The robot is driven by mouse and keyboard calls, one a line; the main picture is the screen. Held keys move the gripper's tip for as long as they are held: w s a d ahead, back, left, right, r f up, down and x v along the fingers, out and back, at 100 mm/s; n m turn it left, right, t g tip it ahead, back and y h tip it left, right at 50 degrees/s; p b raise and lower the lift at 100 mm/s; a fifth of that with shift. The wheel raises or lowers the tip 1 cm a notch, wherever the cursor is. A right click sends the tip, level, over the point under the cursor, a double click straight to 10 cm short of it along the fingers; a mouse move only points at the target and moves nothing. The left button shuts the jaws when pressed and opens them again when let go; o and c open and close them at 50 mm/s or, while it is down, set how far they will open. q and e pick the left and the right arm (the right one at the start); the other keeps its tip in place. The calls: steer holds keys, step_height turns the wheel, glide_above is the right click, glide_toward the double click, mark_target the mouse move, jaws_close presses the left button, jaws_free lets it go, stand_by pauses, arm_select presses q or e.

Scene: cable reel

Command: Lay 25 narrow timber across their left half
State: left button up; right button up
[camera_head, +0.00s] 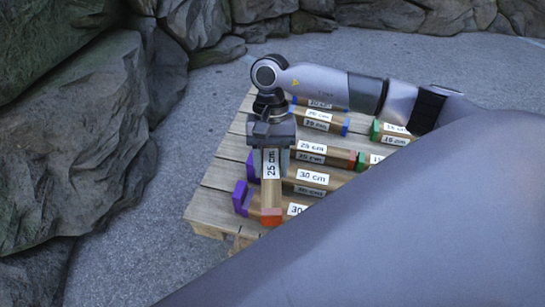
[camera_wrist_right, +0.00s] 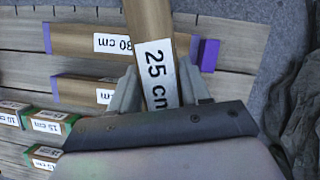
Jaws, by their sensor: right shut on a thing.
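My right gripper (camera_head: 271,155) is shut on a narrow 25 cm timber (camera_head: 271,195) with an orange-red end. The timber also shows between the fingers in the right wrist view (camera_wrist_right: 150,30). In the head view it points toward the viewer, crosswise over the left part of the purple-ended 30 cm timbers (camera_head: 312,178). One of these shows in the right wrist view (camera_wrist_right: 75,42) with both purple ends. Whether the held timber touches them, I cannot tell. Its far end is hidden by the gripper. My left gripper is not in view.
Other timbers lie on the slatted wooden pallet (camera_head: 215,176): blue-ended (camera_head: 317,116), red-ended (camera_head: 312,148) and green-ended 15 cm ones (camera_head: 394,136). Grey rocks (camera_head: 75,130) stand at left and behind. My arm hides the pallet's front right. Bare ground lies left of the pallet.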

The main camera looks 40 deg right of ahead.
mark_target(279, 147)
steer(key=shift+w+d+f+m+y+b, duration=0.2)
steer(key=shift+d+f+m+b, duration=0.15)
steer(key=shift+m+b, duration=0.2)
steer(key=shift+w+d+f+m+y+b, duration=0.15)
steer(key=shift+d+f+m+y+b, duration=0.15)
steer(key=shift+m+b, duration=0.25)
steer(key=shift+w+d+r+m+t+b, duration=0.15)
steer(key=shift+d+m+t+b, duration=0.15)
steer(key=shift+m, duration=0.2)
steer(key=shift+f+b, duration=1.3)
steer(key=shift+f, duration=1.3)
steer(key=shift+f+b, duration=0.35)
steer(key=shift+b, duration=0.1)
steer(key=o, duration=1.3)
steer(key=shift+c, duration=0.2)
steer(key=v, duration=0.7)
steer(key=shift+r, duration=0.1)
